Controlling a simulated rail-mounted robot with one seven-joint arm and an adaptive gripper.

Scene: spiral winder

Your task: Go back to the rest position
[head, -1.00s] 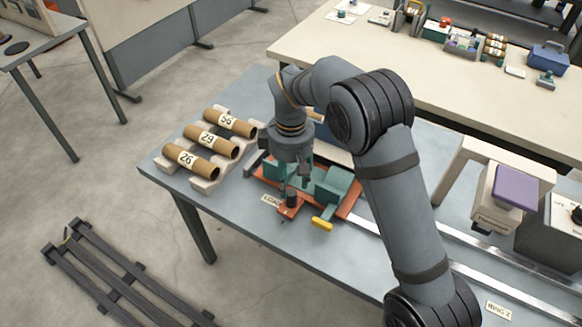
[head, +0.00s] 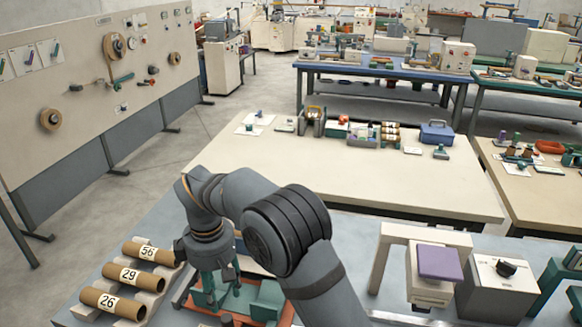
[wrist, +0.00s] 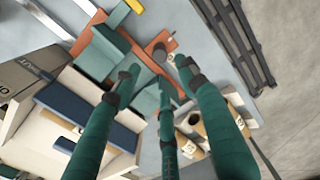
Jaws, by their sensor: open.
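My gripper (head: 222,288) hangs at the end of my grey arm, fingers pointing down, above the left part of an orange-red fixture with teal blocks (head: 266,303). In the wrist view my gripper's teal fingers (wrist: 158,82) are spread apart with nothing between them. The fixture's teal block (wrist: 104,52) and orange base show beyond the fingertips. The wrist view does not make clear how far the fingertips are above it. My arm hides part of the fixture in the head view.
Three brown tubes marked 56 (head: 150,254), 29 (head: 137,277) and 26 (head: 114,303) lie on a rack left of my gripper. A machine with a purple top (head: 439,262) stands at right. A cream table (head: 300,165) lies behind.

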